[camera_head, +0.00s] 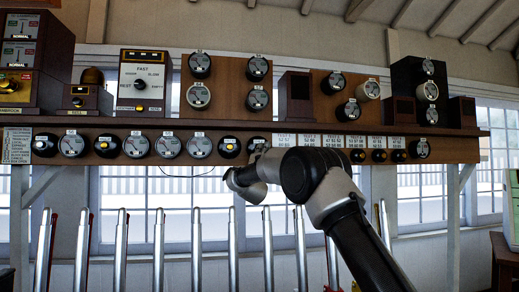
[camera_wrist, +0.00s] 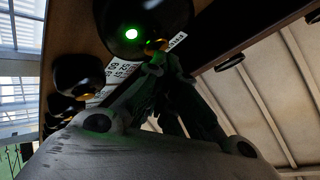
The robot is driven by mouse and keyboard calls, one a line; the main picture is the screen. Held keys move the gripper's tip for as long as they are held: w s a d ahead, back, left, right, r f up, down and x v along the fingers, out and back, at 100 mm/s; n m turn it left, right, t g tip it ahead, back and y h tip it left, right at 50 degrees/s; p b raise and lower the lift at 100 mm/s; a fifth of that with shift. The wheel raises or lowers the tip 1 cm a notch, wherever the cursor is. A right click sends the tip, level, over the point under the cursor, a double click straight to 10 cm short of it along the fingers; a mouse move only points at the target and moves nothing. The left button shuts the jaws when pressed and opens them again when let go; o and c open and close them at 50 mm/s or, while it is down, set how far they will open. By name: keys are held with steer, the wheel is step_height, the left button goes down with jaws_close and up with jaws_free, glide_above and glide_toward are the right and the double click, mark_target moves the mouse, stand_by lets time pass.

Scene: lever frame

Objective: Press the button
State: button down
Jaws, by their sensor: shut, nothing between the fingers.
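In the wrist view my gripper (camera_wrist: 158,62) is shut and empty. Its fingertips are at a small gold button (camera_wrist: 156,46) on a round black housing (camera_wrist: 175,22). I cannot tell whether they touch the button or press it. The button itself is hidden there.
A wooden shelf (camera_head: 440,147) carries dials and boxes, with more round instruments (camera_head: 229,148) to the left and white label plates (camera_head: 308,140) to the right. Several upright metal levers (camera_head: 195,250) stand below, close under my arm. More black housings (camera_wrist: 78,72) show in the wrist view.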

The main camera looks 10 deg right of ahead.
steer(key=shift+s, duration=0.65)
steer(key=s, duration=0.5)
stand_by(1.6)
